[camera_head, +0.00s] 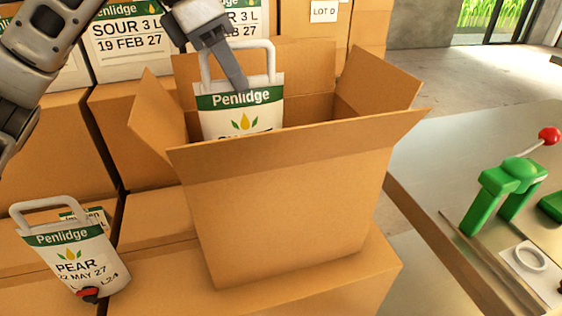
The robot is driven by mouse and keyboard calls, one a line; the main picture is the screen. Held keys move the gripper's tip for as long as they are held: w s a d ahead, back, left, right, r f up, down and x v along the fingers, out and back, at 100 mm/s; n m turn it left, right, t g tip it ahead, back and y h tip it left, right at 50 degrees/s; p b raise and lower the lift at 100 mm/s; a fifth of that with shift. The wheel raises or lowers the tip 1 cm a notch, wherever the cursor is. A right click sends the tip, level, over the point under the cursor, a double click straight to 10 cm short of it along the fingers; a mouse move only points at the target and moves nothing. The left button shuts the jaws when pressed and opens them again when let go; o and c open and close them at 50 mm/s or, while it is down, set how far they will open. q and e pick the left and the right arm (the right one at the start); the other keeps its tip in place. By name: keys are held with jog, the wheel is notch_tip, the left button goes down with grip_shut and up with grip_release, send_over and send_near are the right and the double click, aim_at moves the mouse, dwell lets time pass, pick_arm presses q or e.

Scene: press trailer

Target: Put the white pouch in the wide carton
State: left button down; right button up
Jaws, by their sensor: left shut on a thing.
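The white pouch (240,108) has a green Penlidge band, a leaf mark and a white loop handle. It hangs upright in the mouth of the wide carton (285,215), near its left side. Its lower part is hidden behind the carton's front flap. The carton stands open with its flaps spread outward. My left gripper (236,80) comes from above and is shut on the pouch at its handle. My right gripper does not show.
A second white pouch (75,262), marked PEAR, leans at the lower left. Closed cartons (55,140) stand behind and left. A metal bench (480,150) at the right bears a green press (500,190) with a red-knobbed lever.

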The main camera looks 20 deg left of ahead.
aim_at(242, 119)
pick_arm(q)
jog(key=shift+s+a+f, duration=0.15)
jog(key=shift+a+f, duration=0.1)
jog(key=shift+f, duration=0.45)
notch_tip(242, 119, down, 9)
jog(key=shift+f+p, duration=0.15)
jog(key=shift+p, duration=0.4)
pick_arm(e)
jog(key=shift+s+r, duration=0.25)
pick_arm(q)
jog(key=shift+f, duration=0.15)
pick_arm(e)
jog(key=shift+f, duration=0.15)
